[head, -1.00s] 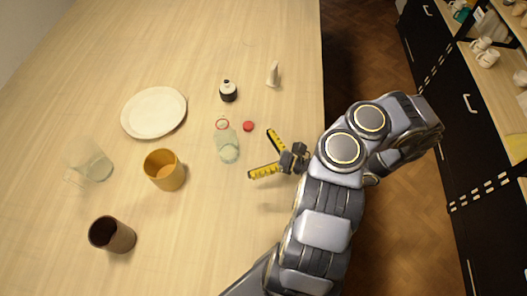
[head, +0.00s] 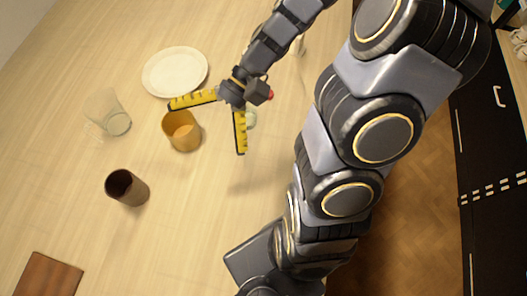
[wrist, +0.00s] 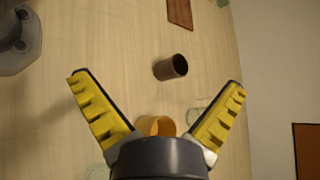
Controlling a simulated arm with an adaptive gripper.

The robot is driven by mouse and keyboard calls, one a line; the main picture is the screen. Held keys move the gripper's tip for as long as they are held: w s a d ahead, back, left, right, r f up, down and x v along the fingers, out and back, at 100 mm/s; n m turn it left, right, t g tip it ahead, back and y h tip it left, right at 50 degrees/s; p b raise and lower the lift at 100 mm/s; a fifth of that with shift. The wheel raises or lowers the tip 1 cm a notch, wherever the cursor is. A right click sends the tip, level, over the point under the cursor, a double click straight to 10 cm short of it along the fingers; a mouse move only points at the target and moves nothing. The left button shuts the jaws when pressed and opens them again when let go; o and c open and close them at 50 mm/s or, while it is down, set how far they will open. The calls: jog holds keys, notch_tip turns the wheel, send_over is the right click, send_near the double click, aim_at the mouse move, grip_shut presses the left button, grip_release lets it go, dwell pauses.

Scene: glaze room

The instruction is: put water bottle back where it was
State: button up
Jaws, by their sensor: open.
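A clear, pale green bottle (head: 251,119) lies or stands on the table, mostly hidden behind my gripper in the head view. A pale clear edge at the bottom left of the wrist view (wrist: 97,172) may be part of it. The red cap (head: 270,95) shows just past my gripper's body. My gripper (head: 207,128) is open and empty, its yellow fingers spread wide above the table.
An orange cup (head: 181,131) is close beside the fingers, partly behind my gripper in the wrist view. A brown cup (head: 127,188), a clear glass jug (head: 112,117), a white plate (head: 175,72) and a brown board (head: 48,277) are around. The table's front middle is clear.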

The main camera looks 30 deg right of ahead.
jog(key=s+d+r+n+h, duration=0.2)
jog(key=s+n+h, duration=0.1)
jog(key=s+h, duration=0.2)
jog(key=s+d+r+n+t+h, duration=0.1)
jog(key=s+d+r+n+h, duration=0.1)
jog(key=s+h, duration=0.4)
jog(key=r+n+h, duration=0.1)
jog(key=n, duration=0.1)
jog(key=shift+r+n, duration=0.3)
jog(key=shift+r, duration=0.05)
